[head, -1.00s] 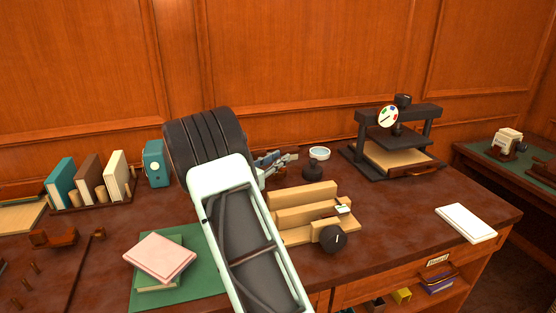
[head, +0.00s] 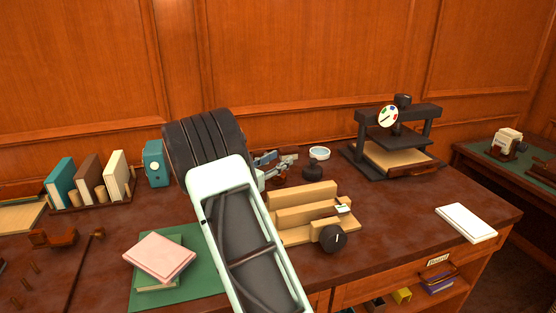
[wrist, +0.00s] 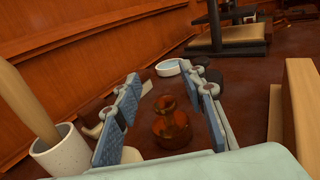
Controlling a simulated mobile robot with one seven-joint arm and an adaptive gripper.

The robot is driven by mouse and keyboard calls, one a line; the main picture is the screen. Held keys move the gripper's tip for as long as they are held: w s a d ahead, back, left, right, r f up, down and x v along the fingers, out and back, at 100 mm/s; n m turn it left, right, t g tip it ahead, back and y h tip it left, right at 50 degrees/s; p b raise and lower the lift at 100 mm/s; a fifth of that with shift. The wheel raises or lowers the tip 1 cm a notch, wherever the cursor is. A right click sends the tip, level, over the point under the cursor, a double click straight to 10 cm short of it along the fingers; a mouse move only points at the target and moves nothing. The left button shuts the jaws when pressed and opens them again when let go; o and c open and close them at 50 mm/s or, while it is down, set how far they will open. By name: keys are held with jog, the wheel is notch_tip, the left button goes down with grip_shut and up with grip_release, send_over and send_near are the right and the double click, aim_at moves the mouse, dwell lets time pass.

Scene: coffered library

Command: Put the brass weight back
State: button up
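An amber-brown, shiny object with a round knob and narrow neck (wrist: 172,125), which looks like the brass weight, stands upright on the dark desk in the wrist view. My gripper (wrist: 159,78) is open, with a blue-padded finger on either side of this object. I see a gap between each pad and the object. In the head view my gripper (head: 277,165) is low over the back of the desk, left of a small black knobbed object (head: 313,171). My arm hides much of the desk there. I cannot tell where the weight's own place is.
A black press (head: 395,140) stands at the back right, with a pale round dish (head: 319,153) left of it. Wooden blocks with a black dial (head: 331,238) are in front of my gripper. A white cup (wrist: 58,150) is close left in the wrist view. The right front desk is fairly clear.

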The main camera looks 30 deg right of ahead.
jog(key=v, duration=1.2)
jog(key=shift+r+p, duration=0.3)
jog(key=shift+p, duration=0.1)
